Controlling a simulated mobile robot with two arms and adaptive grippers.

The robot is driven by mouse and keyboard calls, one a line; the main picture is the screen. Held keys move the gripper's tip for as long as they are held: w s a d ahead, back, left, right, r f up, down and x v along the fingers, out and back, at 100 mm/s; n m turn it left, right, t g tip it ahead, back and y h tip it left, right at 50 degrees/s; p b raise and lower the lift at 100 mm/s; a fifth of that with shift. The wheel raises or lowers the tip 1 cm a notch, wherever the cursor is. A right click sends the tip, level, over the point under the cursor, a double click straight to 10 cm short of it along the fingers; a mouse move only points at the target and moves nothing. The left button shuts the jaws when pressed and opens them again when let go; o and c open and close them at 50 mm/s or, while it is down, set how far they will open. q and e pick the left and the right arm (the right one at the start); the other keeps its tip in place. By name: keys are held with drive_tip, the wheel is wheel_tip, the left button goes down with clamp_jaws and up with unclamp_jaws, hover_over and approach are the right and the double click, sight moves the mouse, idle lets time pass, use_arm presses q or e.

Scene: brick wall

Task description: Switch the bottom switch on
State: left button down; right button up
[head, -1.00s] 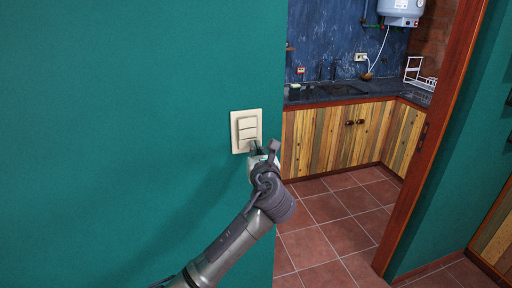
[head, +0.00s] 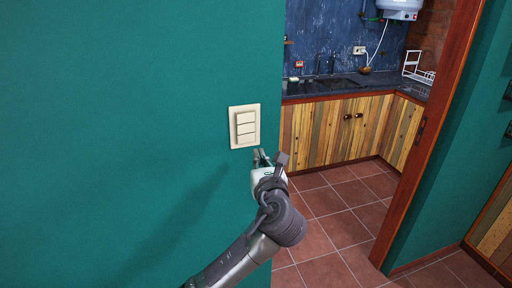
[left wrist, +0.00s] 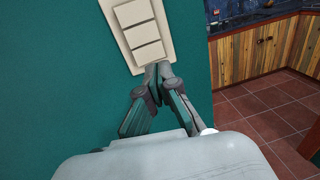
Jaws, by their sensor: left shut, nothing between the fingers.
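A cream switch plate (head: 233,127) is fixed to the green wall, with three switches stacked one above another. The bottom switch (head: 246,140) is fully visible in the head view; I cannot tell from its tilt whether it is on. My left gripper (head: 262,152) is shut and empty, just below and right of the plate. In the left wrist view, the shut fingertips (left wrist: 158,70) appear at the plate's lower edge, under the bottom switch (left wrist: 149,52). I cannot tell whether they touch the plate. My right gripper is not in view.
The green wall (head: 120,120) ends just right of the plate, at an opening to a kitchen. Wooden cabinets (head: 332,135) with a dark counter stand beyond. A reddish-brown door frame (head: 425,140) is on the right. The tiled floor (head: 340,220) in the opening is clear.

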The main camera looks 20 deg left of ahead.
use_arm(q)
drive_tip(key=shift+v, duration=2.25)
